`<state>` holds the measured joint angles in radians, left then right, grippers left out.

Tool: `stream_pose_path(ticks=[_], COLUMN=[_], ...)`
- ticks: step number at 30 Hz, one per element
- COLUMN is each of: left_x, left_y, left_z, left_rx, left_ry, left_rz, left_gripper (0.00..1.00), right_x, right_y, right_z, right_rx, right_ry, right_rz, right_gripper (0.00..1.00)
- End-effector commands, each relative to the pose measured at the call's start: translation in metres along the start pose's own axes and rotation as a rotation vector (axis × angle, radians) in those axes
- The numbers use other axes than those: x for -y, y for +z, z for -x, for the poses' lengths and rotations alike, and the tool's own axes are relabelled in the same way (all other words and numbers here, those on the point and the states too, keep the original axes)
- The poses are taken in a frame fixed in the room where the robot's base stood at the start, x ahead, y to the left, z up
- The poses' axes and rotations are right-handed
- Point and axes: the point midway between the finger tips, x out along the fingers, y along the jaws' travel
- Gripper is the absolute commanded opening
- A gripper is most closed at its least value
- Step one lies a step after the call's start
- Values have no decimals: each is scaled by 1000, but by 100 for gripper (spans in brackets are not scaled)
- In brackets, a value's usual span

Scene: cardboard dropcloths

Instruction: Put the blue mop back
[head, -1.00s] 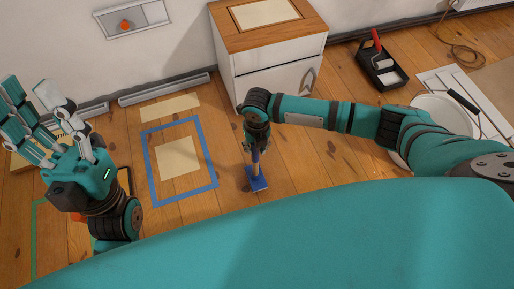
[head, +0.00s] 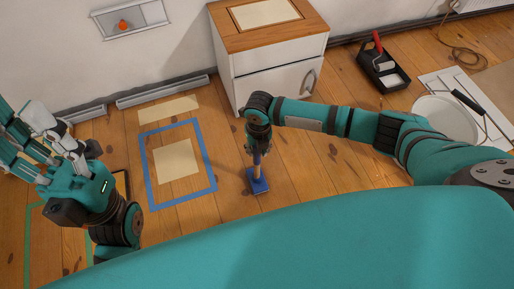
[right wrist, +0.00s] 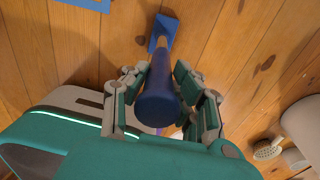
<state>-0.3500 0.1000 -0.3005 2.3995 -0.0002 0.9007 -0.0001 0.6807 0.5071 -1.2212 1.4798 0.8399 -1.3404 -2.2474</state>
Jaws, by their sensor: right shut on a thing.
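The blue mop (head: 258,185) is upright, its flat blue head low over the bare floor right of the blue tape rectangle. I cannot tell if the head touches the boards. My right gripper (head: 256,147) is shut around its handle; in the right wrist view the fingers (right wrist: 166,98) flank the thick blue handle (right wrist: 158,106), and the head shows beyond it. A blue tape rectangle (head: 212,166) with a beige sheet (head: 176,160) inside is on the floor. My left gripper (head: 30,140) is empty at the left edge, fingers spread open.
A white cabinet (head: 272,88) with a wooden top stands behind the mop. A black paint tray (head: 388,78), a white bucket (head: 448,115) and boards (head: 490,95) are at the right. Green tape (head: 28,245) marks the floor at lower left. Floor around the mop is clear.

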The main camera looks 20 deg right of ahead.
Motion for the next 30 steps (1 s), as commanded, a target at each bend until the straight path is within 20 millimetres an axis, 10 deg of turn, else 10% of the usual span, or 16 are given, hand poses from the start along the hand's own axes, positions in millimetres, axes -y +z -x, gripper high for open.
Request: stream_pose_path(ticks=[2, 3, 8, 19, 30], left_x=[0, 0, 0, 0, 3], left_y=[0, 0, 0, 0, 26], left_z=[1, 1, 1, -4, -30], left_rx=[1, 1, 1, 2, 174], left_ry=[0, 0, 0, 0, -3], left_rz=[0, 0, 0, 1, -13], left_gripper=[40, 40, 40, 40, 40], right_x=[0, 0, 0, 0, 0], right_y=[0, 0, 0, 0, 1], right_z=[-2, -2, -2, 7, 77], right_rx=[1, 0, 0, 1, 2], right_ry=[1, 0, 0, 0, 0], right_rz=[0, 0, 0, 1, 1], right_gripper=[0, 30, 49, 49, 49])
